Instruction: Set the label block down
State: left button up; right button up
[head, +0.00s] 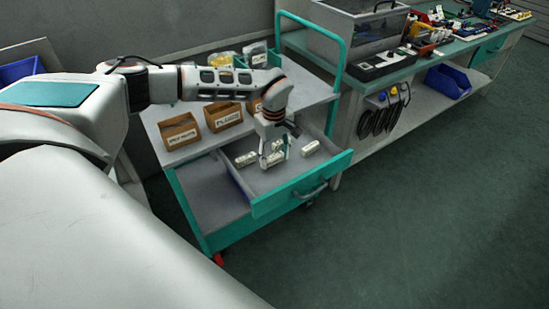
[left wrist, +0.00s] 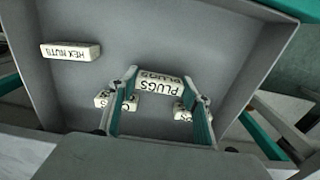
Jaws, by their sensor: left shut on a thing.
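My left gripper (head: 276,148) reaches down into the open drawer (head: 300,194) of the cart. In the left wrist view its fingers (left wrist: 160,80) are shut on a white label block reading PLUGS (left wrist: 160,84), which lies across between the fingertips. Whether this block touches the drawer floor I cannot tell. A white HEX NUTS block (left wrist: 70,51) lies apart in the drawer. More white lettering shows beside the left finger (left wrist: 103,99) and right finger (left wrist: 182,113), partly hidden. In the head view white blocks lie at the drawer's left (head: 246,158) and right (head: 310,148). My right gripper is not visible.
Brown label-fronted bins (head: 180,131) stand on the cart top (head: 160,112), with small bags (head: 256,53) behind. The drawer walls surround the gripper. A workbench (head: 455,45) with tools and a blue bin (head: 448,82) stands to the right. The floor in front is clear.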

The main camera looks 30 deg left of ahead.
pick_arm(q)
jog(key=shift+f, duration=0.3)
jog(key=shift+f, duration=0.15)
jog(key=o, duration=0.9)
